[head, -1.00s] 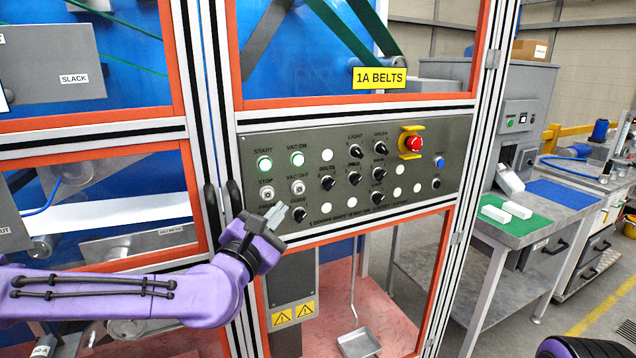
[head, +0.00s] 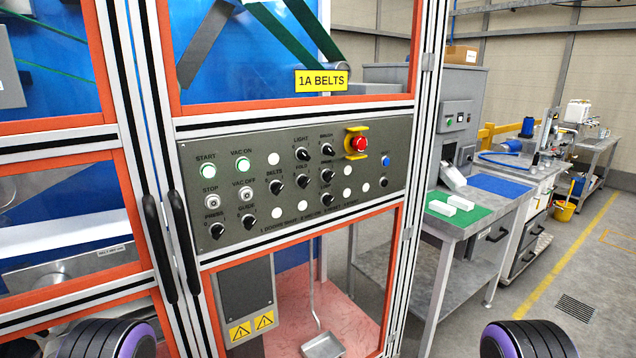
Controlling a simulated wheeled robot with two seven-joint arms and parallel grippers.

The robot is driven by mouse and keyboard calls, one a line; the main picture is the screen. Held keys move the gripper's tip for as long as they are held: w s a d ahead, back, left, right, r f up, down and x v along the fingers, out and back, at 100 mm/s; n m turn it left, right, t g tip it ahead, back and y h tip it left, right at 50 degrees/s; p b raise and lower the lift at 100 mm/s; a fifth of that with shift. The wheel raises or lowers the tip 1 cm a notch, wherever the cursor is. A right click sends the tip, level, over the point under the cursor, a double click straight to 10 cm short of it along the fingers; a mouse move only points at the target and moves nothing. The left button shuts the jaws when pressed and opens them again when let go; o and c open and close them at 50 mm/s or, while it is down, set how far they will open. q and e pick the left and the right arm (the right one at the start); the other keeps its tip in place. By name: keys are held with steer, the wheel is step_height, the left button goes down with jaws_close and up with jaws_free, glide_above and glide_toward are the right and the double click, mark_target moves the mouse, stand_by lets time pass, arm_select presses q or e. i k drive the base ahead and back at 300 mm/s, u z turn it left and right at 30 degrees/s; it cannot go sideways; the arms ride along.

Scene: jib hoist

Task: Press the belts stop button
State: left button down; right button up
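A grey control panel (head: 300,220) fills the middle of the head view, under a yellow "1A BELTS" sign (head: 321,81). At its left side are a green START button (head: 207,171) and, below it, a pale STOP button (head: 211,200). Beside them are a green VAC ON button (head: 243,171) and a pale VAC OFF button (head: 246,193). A black BELTS knob (head: 276,187) is to their right. A red mushroom button (head: 359,144) with a yellow guard is at the upper right. Neither of my grippers shows; only rounded parts of my arms appear at the bottom edge.
Black door handles (head: 160,245) stand on the frame left of the panel. A metal table (head: 440,235) with a green mat, white blocks and a grey machine (head: 455,115) is at the right. The floor at the far right is mostly clear.

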mark_target(212, 201)
steer(key=u, duration=0.7)
steer(key=i, duration=0.4)
steer(key=z, duration=0.7)
